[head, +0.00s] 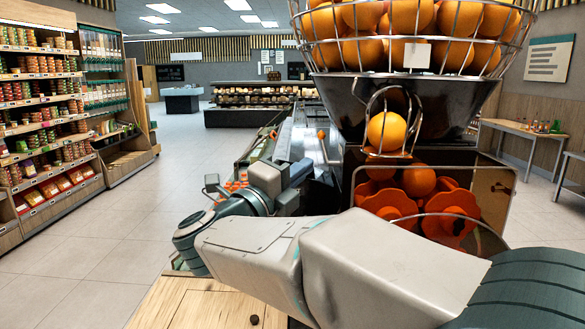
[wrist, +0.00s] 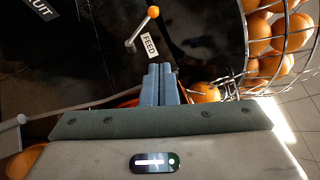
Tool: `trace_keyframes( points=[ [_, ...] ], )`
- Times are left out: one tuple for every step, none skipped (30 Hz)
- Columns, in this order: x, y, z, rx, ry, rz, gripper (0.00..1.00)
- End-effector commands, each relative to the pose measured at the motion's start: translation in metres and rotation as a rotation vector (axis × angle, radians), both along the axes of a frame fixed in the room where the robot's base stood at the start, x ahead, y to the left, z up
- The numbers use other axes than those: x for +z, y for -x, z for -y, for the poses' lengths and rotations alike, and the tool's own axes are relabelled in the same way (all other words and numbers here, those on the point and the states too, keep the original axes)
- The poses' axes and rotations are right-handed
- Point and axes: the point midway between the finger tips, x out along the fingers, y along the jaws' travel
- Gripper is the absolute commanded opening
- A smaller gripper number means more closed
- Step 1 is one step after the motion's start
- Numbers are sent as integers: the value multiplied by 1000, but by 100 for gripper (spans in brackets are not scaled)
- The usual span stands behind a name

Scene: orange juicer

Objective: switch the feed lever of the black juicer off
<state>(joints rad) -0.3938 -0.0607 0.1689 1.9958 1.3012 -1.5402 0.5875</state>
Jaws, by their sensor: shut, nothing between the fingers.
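The black juicer (head: 345,106) stands at the right in the head view, with a wire basket of oranges on top. Its feed lever (wrist: 140,28) is a thin metal rod with an orange ball knob, beside a white FEED label (wrist: 150,46) on a dark panel in the wrist view. The knob also shows small in the head view (head: 321,134). My gripper (wrist: 163,68) is shut and empty, its blue-grey fingertips pointing at the panel below the label, apart from the lever. In the head view my gripper (head: 303,169) is at the juicer's left side.
A second metal rod with a grey end (wrist: 20,119) shows at the wrist view's left. The wire basket (wrist: 245,45) bulges out right of the fingers. An orange (wrist: 205,92) lies close right of the fingertips. Shelves (head: 45,110) line the left; the floor between is clear.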

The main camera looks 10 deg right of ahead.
Motion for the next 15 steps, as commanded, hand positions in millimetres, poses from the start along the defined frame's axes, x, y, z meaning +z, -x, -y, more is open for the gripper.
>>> trace_keyframes(
  points=[
    [7, -7, 10, -4, 1, -1, 0],
    [9, -11, 15, -4, 0, 0, 0],
    [11, -17, 22, -5, 0, 0, 0],
    [13, -20, 27, -4, 0, 0, 0],
    [14, -25, 31, -4, 1, -1, 0],
    [16, -30, 38, -4, 1, -1, 0],
    [17, -34, 43, -4, 1, -1, 0],
    [18, -37, 47, -5, 0, -1, 0],
    [21, -45, 46, -2, 2, -2, 0],
    [22, -49, 46, 0, 1, -1, 0],
    [23, -53, 46, -1, 2, -2, 0],
    [25, -58, 46, -2, 2, -2, 0],
    [26, -61, 47, -2, 2, -1, 0],
    [26, -64, 47, -2, 2, -1, 0],
    [27, -67, 47, -3, 1, -1, 0]
  ],
)
